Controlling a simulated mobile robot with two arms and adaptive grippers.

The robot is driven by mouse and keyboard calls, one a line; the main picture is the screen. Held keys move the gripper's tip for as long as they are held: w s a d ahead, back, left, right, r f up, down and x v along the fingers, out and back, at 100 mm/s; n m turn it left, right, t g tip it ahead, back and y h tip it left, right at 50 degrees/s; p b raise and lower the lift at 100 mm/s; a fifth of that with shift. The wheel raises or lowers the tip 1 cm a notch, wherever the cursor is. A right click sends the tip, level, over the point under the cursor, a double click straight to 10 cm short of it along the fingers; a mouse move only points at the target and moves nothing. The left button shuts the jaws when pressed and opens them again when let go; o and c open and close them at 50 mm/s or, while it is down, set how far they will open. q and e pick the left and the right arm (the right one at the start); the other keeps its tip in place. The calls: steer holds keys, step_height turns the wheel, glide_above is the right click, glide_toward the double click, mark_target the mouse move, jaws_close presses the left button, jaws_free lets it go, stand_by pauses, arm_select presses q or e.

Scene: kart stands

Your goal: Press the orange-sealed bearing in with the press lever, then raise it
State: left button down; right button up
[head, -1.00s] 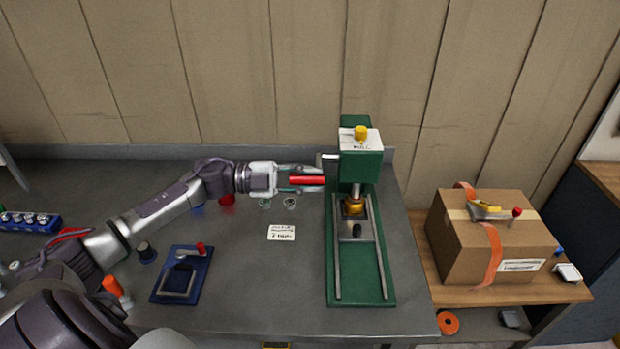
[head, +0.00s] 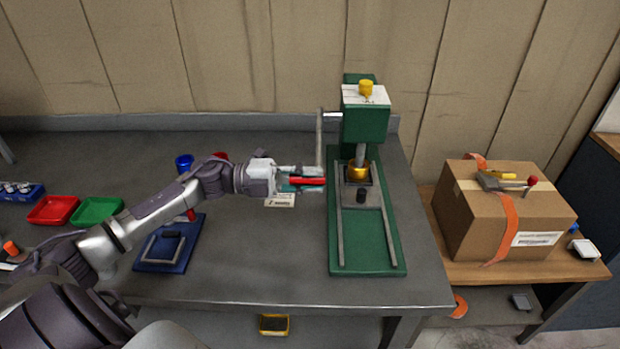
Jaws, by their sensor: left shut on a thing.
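The green arbor press (head: 366,122) stands at the right of the bench. Its lever (head: 319,140) runs from the side of the press head down to a red grip (head: 311,181). My left gripper (head: 305,181) is shut on the red grip, left of the press column and below the head. The steel ram (head: 361,154) reaches down to a gold-coloured piece (head: 357,173) on the press bed. I cannot make out the orange-sealed bearing there, nor how deep it sits. My right gripper is not in view.
A blue fixture (head: 165,262) lies under my left forearm. Red (head: 53,210) and green (head: 97,211) trays are at the left. A label card (head: 280,201) lies below the gripper. A cardboard box (head: 505,222) sits on a side table. The front middle of the bench is clear.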

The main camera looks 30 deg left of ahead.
arm_select(q)
steer(key=shift+f, duration=0.4)
steer(key=c, duration=1)
jaws_free()
steer(key=shift+w, duration=0.1)
steer(key=shift+a+r, duration=0.1)
steer(key=shift+a, duration=0.05)
steer(key=v, duration=1.2)
steer(key=shift+o, duration=0.2)
